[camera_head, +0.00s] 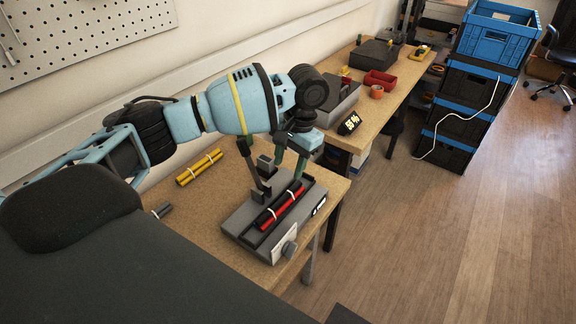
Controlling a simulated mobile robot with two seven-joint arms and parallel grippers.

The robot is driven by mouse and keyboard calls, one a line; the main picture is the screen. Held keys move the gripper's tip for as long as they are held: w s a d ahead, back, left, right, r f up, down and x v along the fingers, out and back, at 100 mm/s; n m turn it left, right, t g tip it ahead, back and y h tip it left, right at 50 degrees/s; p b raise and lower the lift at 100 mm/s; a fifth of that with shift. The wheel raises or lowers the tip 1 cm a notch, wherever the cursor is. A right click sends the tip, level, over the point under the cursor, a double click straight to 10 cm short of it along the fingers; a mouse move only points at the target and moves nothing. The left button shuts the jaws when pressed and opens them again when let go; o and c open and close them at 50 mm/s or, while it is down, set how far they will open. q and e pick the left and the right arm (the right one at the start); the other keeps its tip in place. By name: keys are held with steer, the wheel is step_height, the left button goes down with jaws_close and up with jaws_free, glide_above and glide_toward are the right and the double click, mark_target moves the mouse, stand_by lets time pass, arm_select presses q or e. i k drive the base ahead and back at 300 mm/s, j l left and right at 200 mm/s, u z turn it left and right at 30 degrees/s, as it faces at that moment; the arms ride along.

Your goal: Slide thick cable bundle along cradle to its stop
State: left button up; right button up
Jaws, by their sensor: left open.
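A red and black cable bundle (283,204) with white ties lies lengthwise in the grey cradle fixture (240,224) on the wooden table. My left gripper (282,188) reaches down from above at the fixture's far half. Its two fingers are apart, one on the left of the bundle and one near its far end. I cannot tell whether either finger touches the bundle. Small dark blocks stand at the fixture's far left, and I cannot tell which part is the stop. My right gripper is not in view.
Stacked crates (454,114) stand on the floor. A pegboard wall is behind.

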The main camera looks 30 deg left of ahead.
mark_target(271, 215)
steer(key=u, duration=1.1)
